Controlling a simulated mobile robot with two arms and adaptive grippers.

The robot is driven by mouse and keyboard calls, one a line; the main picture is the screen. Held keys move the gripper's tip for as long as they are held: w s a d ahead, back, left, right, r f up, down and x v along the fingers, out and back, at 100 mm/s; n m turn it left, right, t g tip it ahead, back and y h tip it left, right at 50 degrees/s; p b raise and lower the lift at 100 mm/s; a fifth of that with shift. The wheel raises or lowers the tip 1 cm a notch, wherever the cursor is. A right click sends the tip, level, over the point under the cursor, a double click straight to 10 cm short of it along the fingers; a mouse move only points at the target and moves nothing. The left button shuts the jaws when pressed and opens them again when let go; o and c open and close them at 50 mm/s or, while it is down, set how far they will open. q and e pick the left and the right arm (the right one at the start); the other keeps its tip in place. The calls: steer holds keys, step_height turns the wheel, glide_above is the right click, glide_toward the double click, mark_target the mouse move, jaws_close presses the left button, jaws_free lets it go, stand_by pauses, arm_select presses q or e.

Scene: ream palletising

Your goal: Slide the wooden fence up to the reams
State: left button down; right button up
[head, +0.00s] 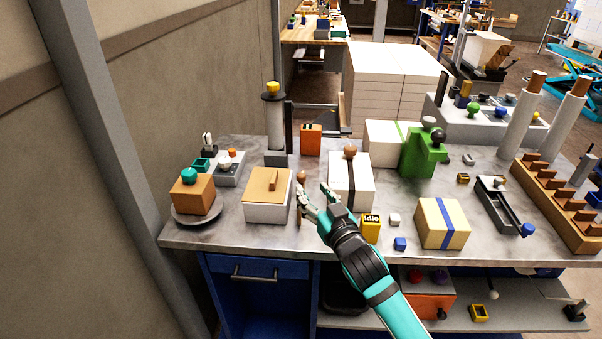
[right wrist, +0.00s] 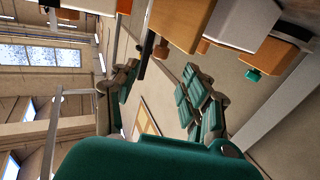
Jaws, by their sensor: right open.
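What looks like the wooden fence, a thin brown upright piece with a round knob (head: 302,177), stands on the bench between two white blocks. Its lower part is partly hidden by my right gripper (head: 315,196). The fingers are apart, close beside this piece; whether they touch it is unclear. The white block with a dark band and brown knob (head: 337,172), possibly reams, is just behind and right of the gripper. The white block with a tan wooden top (head: 262,212) is to the left. In the right wrist view the teal fingers (right wrist: 163,92) are spread with nothing between them. My left gripper is out of view.
A yellow block marked idle (head: 371,229), small white and blue cubes and a blue-banded cream box (head: 442,223) stand right of the gripper. A green device (head: 423,153) is farther back. A large white stack (head: 395,85) stands behind the bench. The front left edge is bare.

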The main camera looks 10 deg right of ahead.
mark_target(303, 177)
steer(key=w, duration=0.2)
steer(key=w+a, duration=0.1)
steer(key=w, duration=0.5)
steer(key=shift+a, duration=0.3)
